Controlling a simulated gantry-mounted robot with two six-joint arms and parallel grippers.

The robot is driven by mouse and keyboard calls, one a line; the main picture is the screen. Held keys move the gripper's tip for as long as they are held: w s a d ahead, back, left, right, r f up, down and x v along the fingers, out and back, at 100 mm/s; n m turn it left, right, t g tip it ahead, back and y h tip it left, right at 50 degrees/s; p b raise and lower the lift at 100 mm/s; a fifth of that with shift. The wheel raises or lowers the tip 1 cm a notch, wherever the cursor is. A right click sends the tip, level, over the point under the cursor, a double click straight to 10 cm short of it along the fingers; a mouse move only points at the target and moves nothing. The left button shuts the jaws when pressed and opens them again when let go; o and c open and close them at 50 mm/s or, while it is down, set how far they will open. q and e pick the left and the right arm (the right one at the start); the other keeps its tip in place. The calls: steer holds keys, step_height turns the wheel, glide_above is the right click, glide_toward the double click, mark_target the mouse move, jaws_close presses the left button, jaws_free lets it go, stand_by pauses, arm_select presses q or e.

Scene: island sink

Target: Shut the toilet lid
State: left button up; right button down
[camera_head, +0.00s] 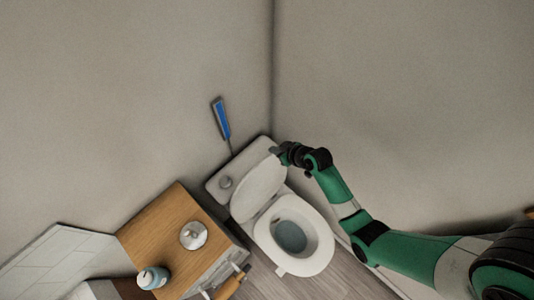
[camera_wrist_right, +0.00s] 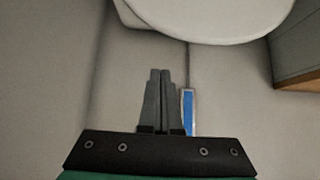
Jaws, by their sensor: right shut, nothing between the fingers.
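The toilet (camera_head: 318,240) stands in the corner with its bowl open. Its white lid (camera_head: 258,187) is raised and leans back toward the cistern (camera_head: 226,172). My right gripper (camera_head: 277,151) is at the upper edge of the lid, by the cistern's right end. Whether it touches the lid cannot be told from the head view. In the right wrist view the gripper's fingers (camera_wrist_right: 160,72) are together and empty. A rounded white edge, seemingly the lid (camera_wrist_right: 215,18), lies beyond the fingertips with a gap in the picture. My left gripper is not in view.
A blue-handled brush or tool (camera_head: 221,118) is by the wall behind the cistern; its blue part (camera_wrist_right: 188,108) shows beside the fingers. A wooden-topped cabinet (camera_head: 165,225) with a bottle (camera_head: 152,277) and a silver-white item (camera_head: 193,235) stands left of the toilet. Walls meet behind it.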

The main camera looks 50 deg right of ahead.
mark_target(269, 156)
steer(key=b+x, duration=1)
steer(key=x, duration=0.1)
steer(key=s+p, duration=0.1)
steer(key=s, duration=0.2)
steer(key=s+p, duration=0.1)
steer(key=shift+s+a+r+p, duration=0.2)
steer(key=shift+s+a+p, duration=0.1)
steer(key=shift+s+a, duration=0.1)
steer(key=shift+a, duration=0.1)
